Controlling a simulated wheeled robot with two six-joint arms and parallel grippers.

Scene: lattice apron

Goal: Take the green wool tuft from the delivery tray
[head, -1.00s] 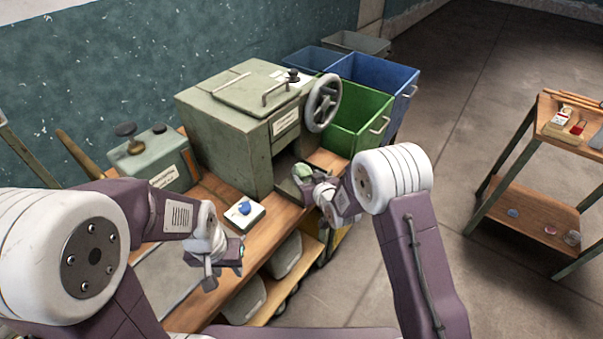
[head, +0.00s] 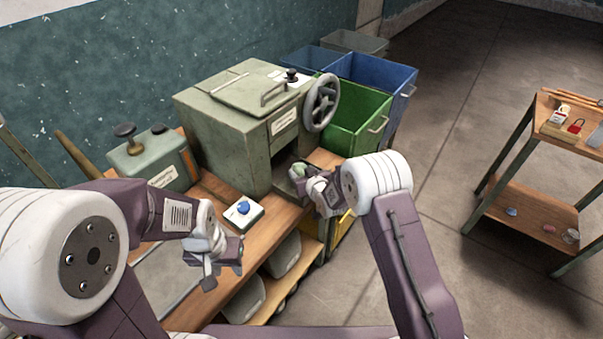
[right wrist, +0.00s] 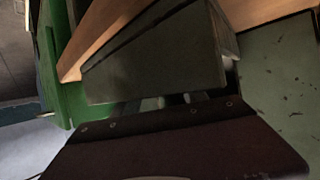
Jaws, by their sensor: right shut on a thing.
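The green wool tuft (head: 297,170) shows as a small pale green patch at the tip of my right gripper (head: 304,178), at the mouth of the green-grey machine (head: 235,130). My right gripper is shut on it; the fingers largely hide it. The delivery tray (head: 284,184) is a dark grey surface at the machine's opening, partly hidden by the gripper. In the right wrist view a dark grey-green block (right wrist: 155,60) covers the space before the fingers, and I cannot make out the tuft there. My left gripper (head: 218,268) hangs over the bench's front edge; its jaw gap is unclear.
A handwheel (head: 321,103) sticks out from the machine's side. A green bin (head: 356,118) and a blue bin (head: 385,80) stand behind. A white button box with a blue knob (head: 243,212) sits on the wooden bench. A shelf cart (head: 530,200) stands right, across open floor.

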